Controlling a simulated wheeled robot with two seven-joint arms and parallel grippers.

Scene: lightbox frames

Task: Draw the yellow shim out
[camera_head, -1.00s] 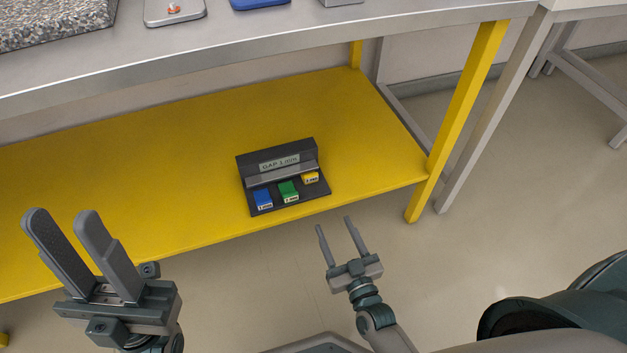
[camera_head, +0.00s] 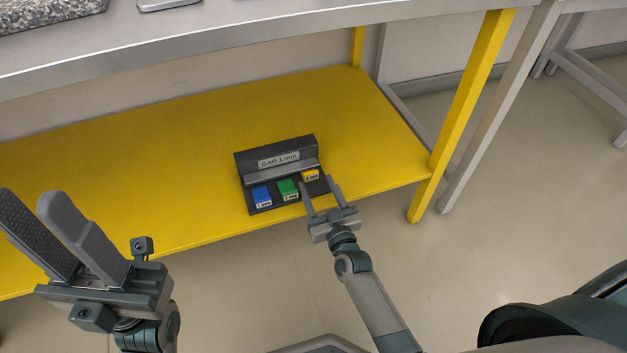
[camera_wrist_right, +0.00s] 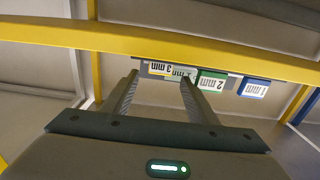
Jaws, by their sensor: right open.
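The yellow shim (camera_head: 311,175) sits at the right end of a dark holder (camera_head: 276,152) on the yellow lower shelf. In the right wrist view the yellow shim (camera_wrist_right: 160,69) shows a "3 mm" label, ahead of and between the fingers. My right gripper (camera_head: 317,188) is open, its fingertips at the holder's front edge, one on each side of the yellow shim; I see no contact. It also shows in the right wrist view (camera_wrist_right: 158,84). My left gripper (camera_head: 25,202) is open and empty at the lower left, in front of the shelf.
A green shim (camera_head: 288,189) and a blue shim (camera_head: 262,197) sit left of the yellow one; the green one is close to my right gripper's left finger. A grey worktop (camera_head: 200,38) overhangs the yellow shelf (camera_head: 150,140). A yellow leg (camera_head: 465,110) stands at the right.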

